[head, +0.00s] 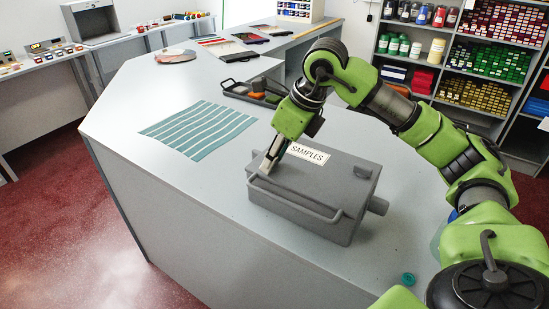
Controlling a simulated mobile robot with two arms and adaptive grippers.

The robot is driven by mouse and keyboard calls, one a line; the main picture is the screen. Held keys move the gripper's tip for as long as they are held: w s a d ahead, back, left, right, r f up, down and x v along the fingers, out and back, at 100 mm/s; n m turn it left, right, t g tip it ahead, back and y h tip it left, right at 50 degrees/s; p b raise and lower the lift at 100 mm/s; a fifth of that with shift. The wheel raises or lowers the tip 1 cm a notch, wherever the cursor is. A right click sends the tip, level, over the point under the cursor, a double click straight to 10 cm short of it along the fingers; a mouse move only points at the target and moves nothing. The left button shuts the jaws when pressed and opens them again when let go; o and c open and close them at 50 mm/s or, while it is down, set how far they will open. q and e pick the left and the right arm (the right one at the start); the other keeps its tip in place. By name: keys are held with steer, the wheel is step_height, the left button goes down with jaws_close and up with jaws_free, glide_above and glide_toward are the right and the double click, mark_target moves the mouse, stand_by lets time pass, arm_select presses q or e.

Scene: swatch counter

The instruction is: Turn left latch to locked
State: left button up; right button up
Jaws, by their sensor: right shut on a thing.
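A grey box (350,183) with a white SAMPLES label (306,153) on its lid sits near the front edge of the counter. A long bar handle (292,201) runs along its front. A small grey latch (337,216) shows at the right end of the front. My right gripper (268,168) reaches down to the left end of the lid's front edge and is shut on the left latch there. The fingers hide most of that latch, so I cannot tell its position. My left gripper is out of view.
A striped teal cloth (198,129) lies left of the box. A dark tray (252,93) with small items stands behind it. A teal button (409,279) lies at the front right. My right arm spans the right side. The counter's left part (125,115) is clear.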

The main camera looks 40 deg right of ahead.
steer(key=shift+m, duration=0.4)
steer(key=o, duration=1.1)
steer(key=shift+r, duration=0.1)
steer(key=shift+s+r, duration=0.15)
steer(key=shift+r, duration=0.2)
steer(key=v, duration=1.1)
steer(key=shift+a, duration=0.1)
